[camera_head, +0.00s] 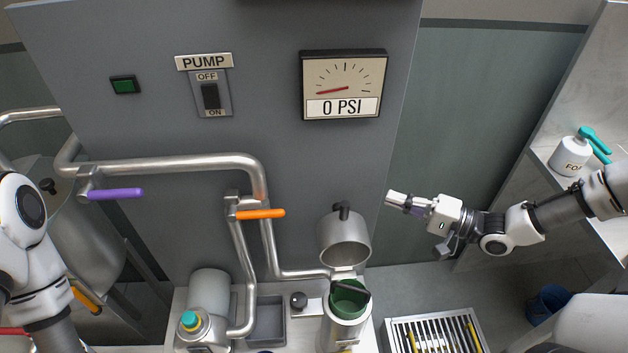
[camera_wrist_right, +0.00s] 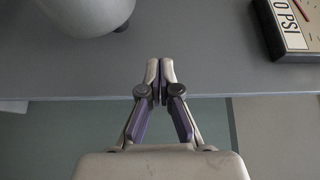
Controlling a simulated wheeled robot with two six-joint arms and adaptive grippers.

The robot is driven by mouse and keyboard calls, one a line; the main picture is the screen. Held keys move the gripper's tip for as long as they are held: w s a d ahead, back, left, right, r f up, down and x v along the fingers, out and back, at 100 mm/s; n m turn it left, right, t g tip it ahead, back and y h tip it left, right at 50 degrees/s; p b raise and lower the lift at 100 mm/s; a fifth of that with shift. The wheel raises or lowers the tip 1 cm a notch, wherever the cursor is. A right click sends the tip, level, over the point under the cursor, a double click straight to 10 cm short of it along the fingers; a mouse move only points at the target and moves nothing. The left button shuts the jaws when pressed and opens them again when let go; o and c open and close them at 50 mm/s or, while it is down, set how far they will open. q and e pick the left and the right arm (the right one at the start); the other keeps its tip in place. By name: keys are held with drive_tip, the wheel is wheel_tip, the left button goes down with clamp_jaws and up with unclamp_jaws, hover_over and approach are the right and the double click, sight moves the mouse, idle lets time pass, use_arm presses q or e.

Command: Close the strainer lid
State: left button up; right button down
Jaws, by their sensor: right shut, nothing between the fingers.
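The strainer (camera_head: 345,331) is a silver cylinder with a green inside, low at the centre right of the head view. Its silver lid (camera_head: 343,240) stands open, tilted up at the back of the rim, with a black knob (camera_head: 343,211) at its top. My right gripper (camera_head: 392,199) is shut and empty, to the right of the raised lid and apart from it. In the right wrist view its fingertips (camera_wrist_right: 160,75) are together, and a rounded grey part, apparently the lid (camera_wrist_right: 88,12), shows at the top left. My left arm shows at the left edge, but its gripper is hidden.
A grey panel carries a pump switch (camera_head: 210,96) and a gauge (camera_head: 343,86) reading 0 PSI. Pipes with a purple handle (camera_head: 116,194) and an orange handle (camera_head: 260,214) run left of the strainer. A slatted metal grate (camera_head: 433,333) lies at its right.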

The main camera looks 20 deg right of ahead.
sight(354, 212)
drive_tip(key=b+x, duration=0.1)
drive_tip(key=x, duration=0.3)
drive_tip(key=b+x, duration=0.2)
drive_tip(key=x, duration=0.3)
drive_tip(key=shift+s+a, duration=0.2)
drive_tip(key=shift+a, duration=0.1)
drive_tip(key=s, duration=0.1)
drive_tip(key=s+a+p, duration=0.1)
drive_tip(key=s, duration=0.1)
drive_tip(key=shift+a+r, duration=0.25)
drive_tip(key=shift+s, duration=0.25)
use_arm(q)
drive_tip(key=shift+s+f, duration=0.3)
drive_tip(key=shift+f, duration=0.4)
use_arm(e)
drive_tip(key=shift+a+f, duration=0.1)
drive_tip(key=shift+f, duration=0.05)
